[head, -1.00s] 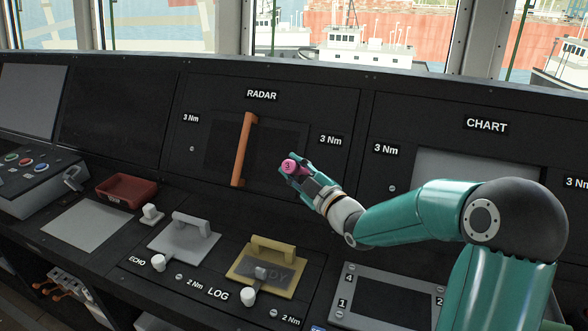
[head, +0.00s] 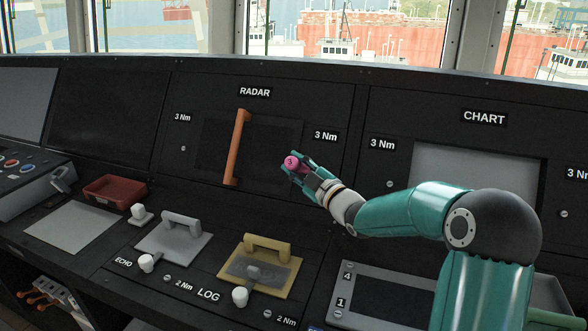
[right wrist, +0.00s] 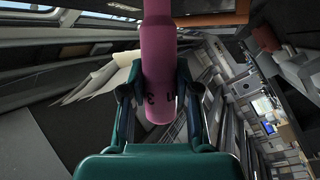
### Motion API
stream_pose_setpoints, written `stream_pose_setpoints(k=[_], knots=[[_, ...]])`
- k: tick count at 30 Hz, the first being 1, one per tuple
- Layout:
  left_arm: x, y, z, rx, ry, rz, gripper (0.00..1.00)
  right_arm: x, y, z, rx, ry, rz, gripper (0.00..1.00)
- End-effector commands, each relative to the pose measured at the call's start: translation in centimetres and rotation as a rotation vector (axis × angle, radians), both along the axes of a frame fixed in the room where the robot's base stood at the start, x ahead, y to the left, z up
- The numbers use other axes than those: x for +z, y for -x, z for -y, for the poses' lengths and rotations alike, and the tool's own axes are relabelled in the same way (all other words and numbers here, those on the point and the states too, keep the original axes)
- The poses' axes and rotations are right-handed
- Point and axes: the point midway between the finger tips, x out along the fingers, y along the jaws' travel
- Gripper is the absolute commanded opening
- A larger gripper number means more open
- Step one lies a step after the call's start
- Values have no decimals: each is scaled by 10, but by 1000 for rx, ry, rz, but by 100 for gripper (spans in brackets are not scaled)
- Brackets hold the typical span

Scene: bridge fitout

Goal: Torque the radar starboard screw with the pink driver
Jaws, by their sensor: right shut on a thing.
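The pink driver (head: 291,162), marked 3 on its end, is held in my right gripper (head: 298,169) in front of the radar panel. In the right wrist view the driver (right wrist: 160,60) stands between the two fingers of the gripper (right wrist: 160,95), which are shut on it. The radar panel (head: 254,186) has a dark screen and an upright orange handle (head: 237,147); the driver is right of the handle. A screw (head: 183,148) shows on the panel's left side. No screw shows on its right side below the 3 Nm label (head: 325,136); my gripper and arm cover part of that area.
The chart panel (head: 484,138) is at the right. Below the radar lie a grey handled plate (head: 174,246), a tan handled plate (head: 281,286), white knobs and a red tray (head: 116,189). The console front between these plates and the radar is clear.

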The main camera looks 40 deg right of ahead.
Motion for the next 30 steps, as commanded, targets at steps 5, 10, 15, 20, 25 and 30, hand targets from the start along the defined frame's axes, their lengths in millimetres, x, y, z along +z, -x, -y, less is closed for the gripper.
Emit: stream_pose_setpoints(k=[5,10,15,20,25,30], knots=[[0,0,0,0,0,0,40,1,0,1,-1,1,2,0],[0,0,0,0,0,0,40,1,0,1,-1,1,2,0],[-1,0,0,0,0,0,40,0,0,1,-1,1,2,0],[-6,0,0,0,0,0,40,0,1,2,-2,3,2,0],[-9,0,0,0,0,0,40,1,1,3,-2,3,3,0],[-9,0,0,0,0,0,40,2,1,3,-2,2,2,0]])
